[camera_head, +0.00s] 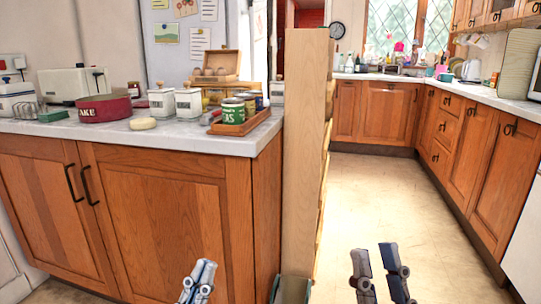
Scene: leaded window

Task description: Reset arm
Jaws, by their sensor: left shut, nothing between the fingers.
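My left gripper (204,265) shows at the bottom of the head view, in front of the orange-brown wooden cabinet (165,215). Its two fingers are together with nothing between them. My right gripper (375,251) shows at the bottom right, over the pale floor. Its two fingers stand apart, pointing up in the picture, and the gap between them is empty. Neither gripper appears to touch anything. The lower parts of both grippers are cut off by the picture's bottom edge.
The left worktop (150,138) holds a red cake tin (104,109), a toaster (76,86), white canisters and a wooden tray (240,125) with tins. A tall wooden panel (303,150) stands at the cabinet's end. The kitchen floor (385,200) beyond is clear; cabinets line the right.

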